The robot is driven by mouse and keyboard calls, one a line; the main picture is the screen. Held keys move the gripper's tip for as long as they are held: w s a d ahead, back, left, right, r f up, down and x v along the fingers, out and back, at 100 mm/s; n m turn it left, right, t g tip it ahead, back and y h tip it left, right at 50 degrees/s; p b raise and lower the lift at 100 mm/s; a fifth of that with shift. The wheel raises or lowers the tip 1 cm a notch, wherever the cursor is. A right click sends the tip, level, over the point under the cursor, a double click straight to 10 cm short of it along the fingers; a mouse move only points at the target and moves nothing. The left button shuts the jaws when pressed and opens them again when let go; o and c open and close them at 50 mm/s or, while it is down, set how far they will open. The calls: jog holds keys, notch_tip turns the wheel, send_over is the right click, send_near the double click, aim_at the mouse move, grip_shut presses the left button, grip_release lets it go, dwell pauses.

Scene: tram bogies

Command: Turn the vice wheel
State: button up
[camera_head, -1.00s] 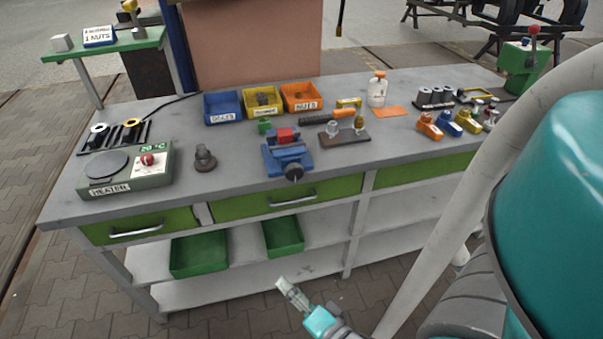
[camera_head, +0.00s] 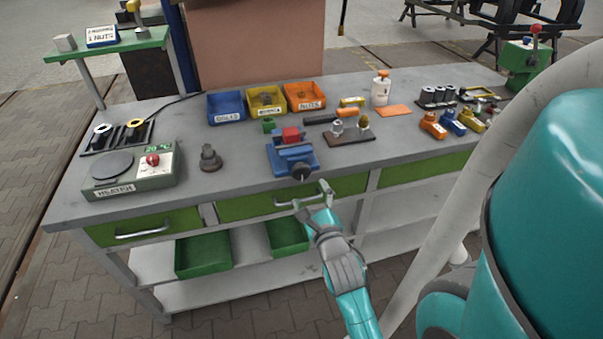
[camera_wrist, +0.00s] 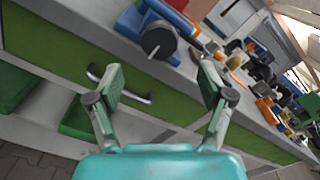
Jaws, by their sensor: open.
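The blue vice (camera_head: 291,156) stands at the front edge of the grey workbench. My gripper (camera_head: 311,193) is open and empty, just below and in front of the wheel, before the green drawer. In the wrist view, the wheel (camera_wrist: 159,40) shows above and beyond the gap between my open fingers (camera_wrist: 160,82). The fingers are apart from the wheel.
The drawer handle (camera_head: 298,200) lies close behind my fingers. A heater (camera_head: 130,170) and a dark fitting (camera_head: 210,158) stand left of the vice. Blue, yellow and orange bins (camera_head: 304,97) stand behind it. A block with fittings (camera_head: 349,137) lies to its right.

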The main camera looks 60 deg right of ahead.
aim_at(302, 174)
jog(key=x, duration=0.9)
jog(key=c, duration=1.2)
